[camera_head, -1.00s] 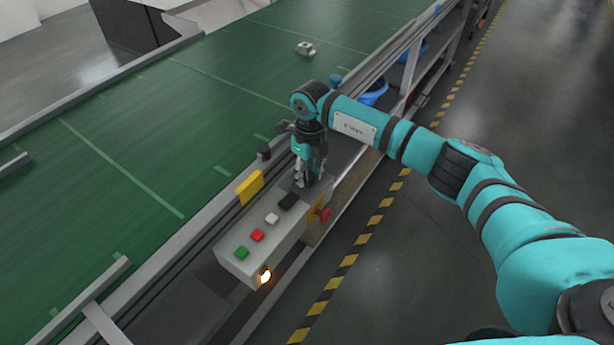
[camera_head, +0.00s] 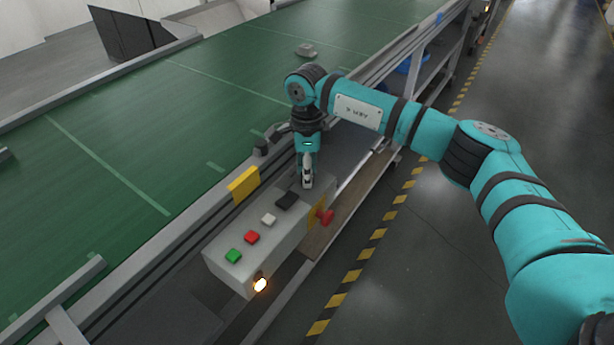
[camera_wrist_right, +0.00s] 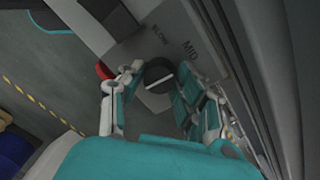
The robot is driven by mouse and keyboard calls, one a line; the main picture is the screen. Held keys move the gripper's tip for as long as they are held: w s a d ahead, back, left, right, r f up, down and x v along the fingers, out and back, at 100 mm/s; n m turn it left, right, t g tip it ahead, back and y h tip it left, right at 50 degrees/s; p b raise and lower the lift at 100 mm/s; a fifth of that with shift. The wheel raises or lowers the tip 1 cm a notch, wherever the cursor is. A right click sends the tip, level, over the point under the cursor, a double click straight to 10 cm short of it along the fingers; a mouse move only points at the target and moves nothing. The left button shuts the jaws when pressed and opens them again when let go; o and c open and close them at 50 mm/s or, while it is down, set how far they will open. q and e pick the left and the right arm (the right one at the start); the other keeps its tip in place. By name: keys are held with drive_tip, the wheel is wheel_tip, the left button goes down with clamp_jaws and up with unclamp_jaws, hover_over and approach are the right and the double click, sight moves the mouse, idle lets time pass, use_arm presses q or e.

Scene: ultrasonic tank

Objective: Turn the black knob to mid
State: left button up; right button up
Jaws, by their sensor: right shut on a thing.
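The black knob (camera_wrist_right: 158,73) with a white pointer line sits on top of the grey control box (camera_head: 228,264). In the right wrist view the printed labels MID (camera_wrist_right: 190,50) and one that reads like SLOW (camera_wrist_right: 160,34) are beside it. My right gripper (camera_wrist_right: 155,85) points down with one finger on each side of the knob, shut on it. Which label the line points at is hard to tell. In the head view my right gripper (camera_head: 307,178) stands at the far end of the box and hides the knob. My left gripper is not in view.
The box carries a green button (camera_head: 233,256), a red button (camera_head: 251,238), a white button (camera_head: 268,219), a black part (camera_head: 287,200) and a red side knob (camera_head: 325,216). A yellow plate (camera_head: 243,184) and green conveyor (camera_head: 130,130) lie left. The floor at right is clear.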

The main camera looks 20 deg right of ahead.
drive_tip(key=shift+r+n, duration=0.1)
drive_tip(key=shift+n, duration=0.4)
drive_tip(key=o, duration=1.1)
drive_tip(key=shift+o, duration=0.2)
wheel_tip(320, 180, up, 12)
drive_tip(key=shift+w, duration=0.3)
